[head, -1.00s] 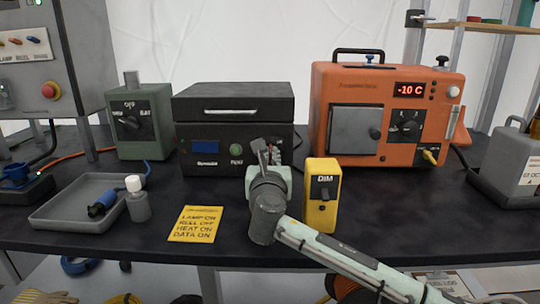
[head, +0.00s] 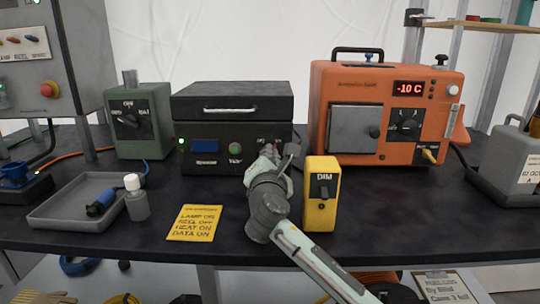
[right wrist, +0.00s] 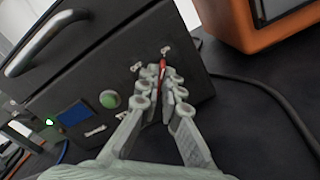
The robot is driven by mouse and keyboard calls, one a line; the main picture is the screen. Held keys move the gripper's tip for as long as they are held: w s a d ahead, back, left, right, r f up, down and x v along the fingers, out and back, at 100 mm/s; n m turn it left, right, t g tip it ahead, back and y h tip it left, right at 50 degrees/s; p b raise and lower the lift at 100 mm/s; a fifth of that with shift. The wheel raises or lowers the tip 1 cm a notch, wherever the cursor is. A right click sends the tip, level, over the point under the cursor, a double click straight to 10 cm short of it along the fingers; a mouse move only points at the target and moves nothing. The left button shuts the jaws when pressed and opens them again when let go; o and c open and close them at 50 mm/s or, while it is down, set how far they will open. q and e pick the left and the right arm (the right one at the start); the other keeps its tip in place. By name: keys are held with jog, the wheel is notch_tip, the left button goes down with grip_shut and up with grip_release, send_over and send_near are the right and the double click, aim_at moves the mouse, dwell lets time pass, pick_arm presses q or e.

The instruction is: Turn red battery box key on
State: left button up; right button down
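The black battery box (head: 232,103) stands at the back middle of the table, with a blue screen and a green button on its front. The red key (right wrist: 163,76) is at the right part of that front, between small white labels too blurred to read. My right gripper (right wrist: 161,84) has its fingers closed around the key, one on each side, with the wrist rolled. In the head view my right gripper (head: 268,155) hides most of the key. A small green light (head: 181,141) glows at the box's left edge; it also shows in the right wrist view (right wrist: 49,121). My left gripper is not in view.
A yellow DIM box (head: 321,195) stands close right of my right arm. An orange heater-like unit (head: 352,82) is right of the black box. A yellow note (head: 194,223), a white-capped bottle (head: 137,200) and a grey tray (head: 62,213) lie to the left.

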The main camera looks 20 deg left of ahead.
jog(key=shift+m, duration=0.3)
jog(key=c, duration=1.7)
grip_release()
jog(key=v, duration=1.2)
